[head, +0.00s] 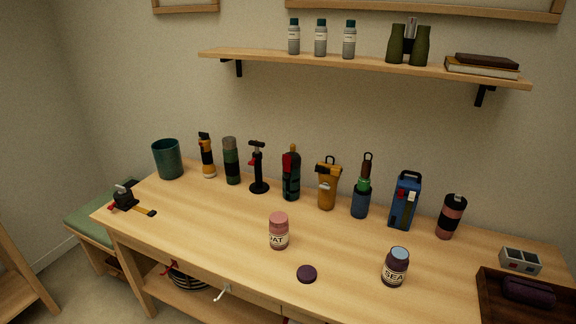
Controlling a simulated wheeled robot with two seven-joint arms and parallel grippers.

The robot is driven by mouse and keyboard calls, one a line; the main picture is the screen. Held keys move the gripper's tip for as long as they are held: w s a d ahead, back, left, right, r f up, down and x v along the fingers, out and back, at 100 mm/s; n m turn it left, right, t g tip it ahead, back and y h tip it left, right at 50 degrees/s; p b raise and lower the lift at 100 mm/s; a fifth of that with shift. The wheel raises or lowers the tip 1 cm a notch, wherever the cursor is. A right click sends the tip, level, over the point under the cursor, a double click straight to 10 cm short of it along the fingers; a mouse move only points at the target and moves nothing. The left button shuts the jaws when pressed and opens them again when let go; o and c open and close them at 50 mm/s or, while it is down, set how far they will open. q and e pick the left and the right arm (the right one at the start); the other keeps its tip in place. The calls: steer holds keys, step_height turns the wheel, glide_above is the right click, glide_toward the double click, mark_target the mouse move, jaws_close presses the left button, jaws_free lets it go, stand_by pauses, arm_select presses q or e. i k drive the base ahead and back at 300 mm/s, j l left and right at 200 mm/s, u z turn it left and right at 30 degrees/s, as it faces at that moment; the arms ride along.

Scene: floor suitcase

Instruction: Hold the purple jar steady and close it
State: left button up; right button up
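The purple jar (395,268) stands upright on the wooden workbench, right of the middle near the front. Its label shows letters that read "SEA". Its top shows a pale blue round surface with no purple lid on it. A dark purple round lid (307,274) lies flat on the bench to the left of the jar, apart from it. Neither of my grippers is in the head view.
A pink jar (279,232) with a pink top stands behind and left of the lid. Flasks, tools and a blue case (405,201) line the back of the bench (225,218). A dark tray (495,300) sits at the right. The bench around jar and lid is clear.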

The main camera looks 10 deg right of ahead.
mark_target(397, 262)
steer(key=z, duration=1.2)
steer(key=k+l, duration=0.05)
